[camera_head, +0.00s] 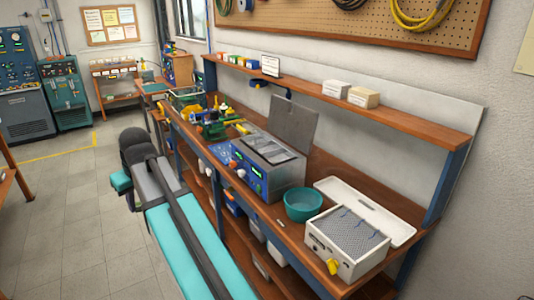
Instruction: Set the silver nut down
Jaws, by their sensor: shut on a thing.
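I cannot make out the silver nut in this view. My arm reaches up from the bottom edge, along the front of the workbench, to a dark joint at left of centre. I cannot make out my gripper or its fingers, so what they hold does not show. The wooden workbench (318,236) runs along the wall. A cluster of green and yellow parts (212,122) sits on its far half, too small to tell apart.
A blue and grey machine with a raised lid (262,168) stands mid-bench. A teal bowl (303,205) and a white box with a perforated top (346,243) stand nearer. A shelf (400,115) holds small boxes. Floor (60,215) at left is open.

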